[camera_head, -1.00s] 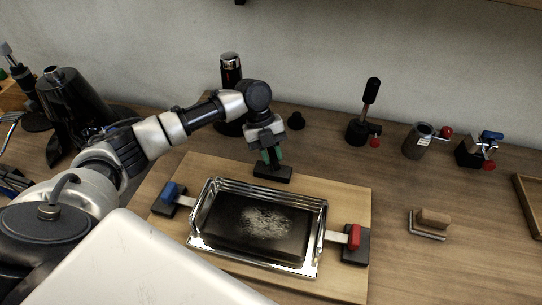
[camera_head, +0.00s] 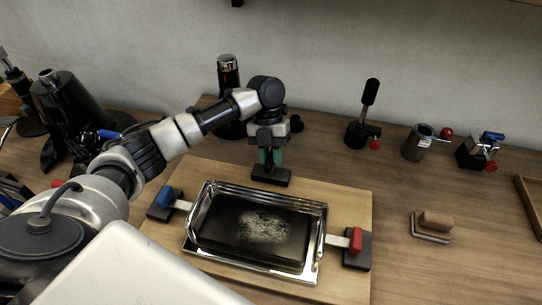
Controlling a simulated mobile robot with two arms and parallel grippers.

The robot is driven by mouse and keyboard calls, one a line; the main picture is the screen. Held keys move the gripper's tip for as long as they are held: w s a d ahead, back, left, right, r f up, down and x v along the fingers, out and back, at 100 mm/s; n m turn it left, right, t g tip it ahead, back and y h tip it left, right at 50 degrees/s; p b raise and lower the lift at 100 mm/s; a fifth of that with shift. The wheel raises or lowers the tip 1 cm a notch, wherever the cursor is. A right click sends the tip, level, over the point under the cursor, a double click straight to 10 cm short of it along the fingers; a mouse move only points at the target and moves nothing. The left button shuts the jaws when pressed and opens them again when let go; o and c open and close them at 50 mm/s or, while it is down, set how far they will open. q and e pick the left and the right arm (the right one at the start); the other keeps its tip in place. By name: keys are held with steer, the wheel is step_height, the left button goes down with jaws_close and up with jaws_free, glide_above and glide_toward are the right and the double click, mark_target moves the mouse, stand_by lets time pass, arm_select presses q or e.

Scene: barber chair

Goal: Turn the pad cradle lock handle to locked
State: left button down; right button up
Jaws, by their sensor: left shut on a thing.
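A shiny metal cradle (camera_head: 318,236) holds a dark pad (camera_head: 225,222) with a whitish powdery patch. It lies on a pale wooden board (camera_head: 340,283). A small black block (camera_head: 271,177) stands behind the cradle's back edge. My left gripper (camera_head: 270,163) comes down from above onto this block, with green parts at its fingertips. It is shut on the lock handle at the block, which the fingers mostly hide. Arms with a blue-handled end (camera_head: 171,193) and a red-handled end (camera_head: 355,239) sit at the cradle's left and right. My right gripper is not in view.
A dark cylinder (camera_head: 228,75) stands behind my left arm. A black lever (camera_head: 369,95), a grey cup-like holder (camera_head: 414,148) and a blue-and-red fixture (camera_head: 478,152) stand along the back right.

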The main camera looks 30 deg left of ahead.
arm_select(q)
steer(key=c, duration=1)
jaws_free()
steer(key=b+v, duration=0.1)
steer(key=v, duration=1)
steer(key=shift+f, duration=0.1)
